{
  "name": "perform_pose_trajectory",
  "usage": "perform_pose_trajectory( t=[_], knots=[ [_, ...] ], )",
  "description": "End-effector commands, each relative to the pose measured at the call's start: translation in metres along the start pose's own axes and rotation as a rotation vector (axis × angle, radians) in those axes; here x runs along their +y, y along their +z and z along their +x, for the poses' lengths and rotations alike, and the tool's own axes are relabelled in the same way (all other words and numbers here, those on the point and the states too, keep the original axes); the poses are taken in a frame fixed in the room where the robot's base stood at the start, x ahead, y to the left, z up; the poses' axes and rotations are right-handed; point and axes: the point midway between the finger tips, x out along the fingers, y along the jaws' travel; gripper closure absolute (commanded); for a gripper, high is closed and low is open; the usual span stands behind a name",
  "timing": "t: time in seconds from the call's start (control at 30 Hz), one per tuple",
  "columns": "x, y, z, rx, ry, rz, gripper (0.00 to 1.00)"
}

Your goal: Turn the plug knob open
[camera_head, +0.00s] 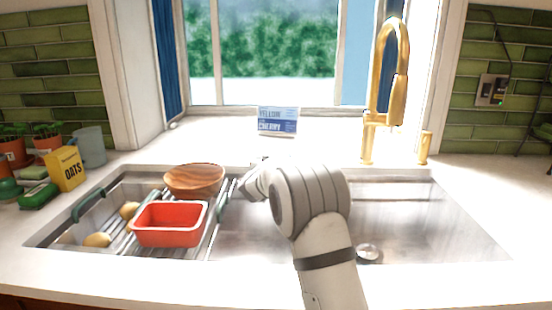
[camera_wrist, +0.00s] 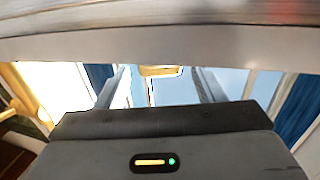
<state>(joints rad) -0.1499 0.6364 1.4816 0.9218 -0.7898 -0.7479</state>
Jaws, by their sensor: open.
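A round metal plug fitting (camera_head: 368,251) lies on the floor of the right sink basin, just right of my forearm. A short gold cylinder (camera_head: 425,148) stands on the counter right of the gold tap (camera_head: 368,140). I cannot tell which of these carries the plug knob. My gripper (camera_head: 250,180) is over the left part of the sink, beside the wooden bowl and well left of both. Its fingers show spread apart in the wrist view (camera_wrist: 160,76), with nothing seen held between them. The arm hides part of the basin.
A drying rack (camera_head: 214,232) at the left holds a red tub (camera_head: 170,224), a wooden bowl (camera_head: 194,179) and yellowish round items. A blue-and-white card (camera_head: 278,121) stands by the window. An oats box (camera_head: 67,168) is far left. The right basin looks clear.

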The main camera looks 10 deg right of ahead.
Motion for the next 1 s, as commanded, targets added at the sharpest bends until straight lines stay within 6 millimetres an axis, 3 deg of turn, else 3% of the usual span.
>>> perform_pose_trajectory(
  t=[0.2, 0.47, 1.0],
  knots=[
    [-0.001, 0.0, 0.017, 0.0, -0.001, 0.0, 0.38],
    [-0.001, -0.001, 0.018, 0.0, -0.003, 0.0, 0.38],
    [-0.002, 0.0, 0.018, 0.0, -0.004, 0.0, 0.81]
  ],
)
